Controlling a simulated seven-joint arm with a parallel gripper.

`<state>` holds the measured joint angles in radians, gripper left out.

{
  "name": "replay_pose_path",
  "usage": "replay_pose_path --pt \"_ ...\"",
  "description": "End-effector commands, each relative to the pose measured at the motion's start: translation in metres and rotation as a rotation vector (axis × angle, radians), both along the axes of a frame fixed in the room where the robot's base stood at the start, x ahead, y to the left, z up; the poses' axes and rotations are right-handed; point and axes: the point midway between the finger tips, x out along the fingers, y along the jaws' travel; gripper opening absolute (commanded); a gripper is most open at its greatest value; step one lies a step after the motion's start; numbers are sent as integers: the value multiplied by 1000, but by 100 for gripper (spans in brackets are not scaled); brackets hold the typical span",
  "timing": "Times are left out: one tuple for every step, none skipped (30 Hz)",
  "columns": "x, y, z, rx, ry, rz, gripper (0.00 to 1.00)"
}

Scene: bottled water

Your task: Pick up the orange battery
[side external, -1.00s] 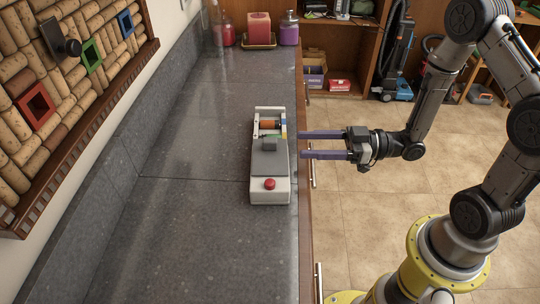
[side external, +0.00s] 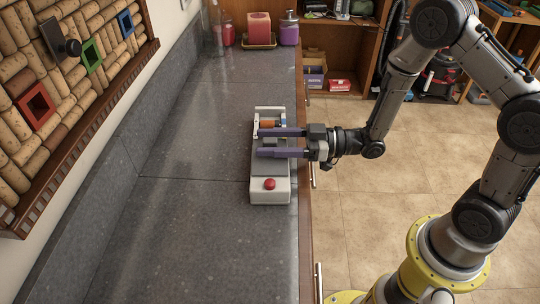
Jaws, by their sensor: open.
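The orange battery (side external: 270,124) lies crosswise in the white holder (side external: 270,110) at the far end of a grey and white device (side external: 270,188) on the counter. Part of the battery is hidden by my gripper. My gripper (side external: 258,143) is open, with its two purple fingers pointing left over the device. The far finger is just in front of the battery in the picture, and the near finger is over the grey middle of the device. Nothing is between the fingers except the device beneath; I cannot tell whether they touch it.
A red button (side external: 269,184) is on the device's near end. The grey counter (side external: 200,240) is clear to the left and in front. A candle on a tray (side external: 259,30) and bottles stand at the back. A corkboard (side external: 70,80) hangs on the left wall.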

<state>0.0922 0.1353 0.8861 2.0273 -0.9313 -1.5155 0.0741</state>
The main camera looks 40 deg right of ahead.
Motion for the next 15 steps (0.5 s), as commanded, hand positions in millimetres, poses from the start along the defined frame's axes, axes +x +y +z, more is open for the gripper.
replay_pose_path --pt "0 0 0 0 0 0 60" --pt "0 0 0 0 0 0 60" --pt "0 0 0 0 0 0 60" --pt "0 0 0 0 0 0 60" --pt "0 0 0 0 0 0 60" --pt "0 0 0 0 0 0 55" --pt "0 0 0 0 0 0 49" --pt "0 0 0 0 0 0 44" --pt "0 0 0 0 0 0 37" --pt "0 0 0 0 0 0 31" --pt "0 0 0 -1 1 0 26" --pt "0 0 0 -1 1 0 19" --pt "0 0 0 -1 1 0 13" --pt "0 0 0 -1 1 0 8" --pt "0 0 0 -1 1 0 1"
